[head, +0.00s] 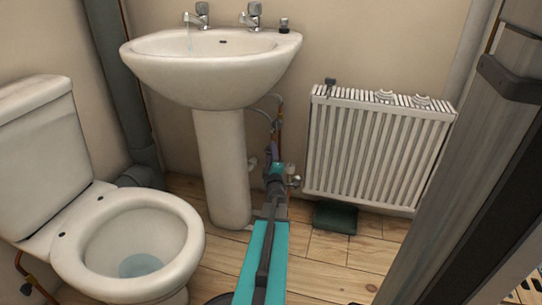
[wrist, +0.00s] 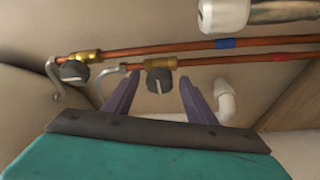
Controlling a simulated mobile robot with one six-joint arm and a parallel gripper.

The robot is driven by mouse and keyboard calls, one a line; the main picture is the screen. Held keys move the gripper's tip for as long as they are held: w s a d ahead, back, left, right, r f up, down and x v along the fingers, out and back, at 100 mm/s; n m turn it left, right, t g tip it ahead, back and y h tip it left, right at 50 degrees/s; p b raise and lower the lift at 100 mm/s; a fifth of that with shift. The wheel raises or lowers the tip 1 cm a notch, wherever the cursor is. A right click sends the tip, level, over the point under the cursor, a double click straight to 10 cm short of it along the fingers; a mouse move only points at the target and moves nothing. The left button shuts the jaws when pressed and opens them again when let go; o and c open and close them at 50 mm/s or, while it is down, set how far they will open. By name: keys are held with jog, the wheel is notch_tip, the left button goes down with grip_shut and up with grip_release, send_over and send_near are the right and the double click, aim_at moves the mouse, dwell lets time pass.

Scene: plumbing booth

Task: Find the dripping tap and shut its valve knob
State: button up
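A thin stream of water falls from the left tap (head: 200,16) into the sink (head: 210,75). No water shows at the right tap (head: 252,15). In the wrist view, two copper pipes carry brass valves with dark slotted knobs. One knob (wrist: 74,72), at the left, is on the pipe with a blue band (wrist: 227,43). The other knob (wrist: 159,81) is on the pipe with a red band (wrist: 279,58). My gripper (wrist: 159,77) is open, its purple fingers on either side of the red-band knob in the picture. I cannot tell whether they touch it.
The sink pedestal (head: 222,165) stands left of my arm, with the toilet (head: 140,240) further left. A white radiator (head: 375,150) hangs at the right, with a dark green box (head: 335,217) below. A white elbow pipe (wrist: 226,100) lies near the right finger.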

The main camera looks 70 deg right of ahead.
jog(key=shift+a, duration=0.1)
jog(key=p+v, duration=0.5)
jog(key=v, duration=0.8)
jog(key=shift+a, duration=0.3)
jog(key=shift+s, duration=0.25)
dwell(0.4)
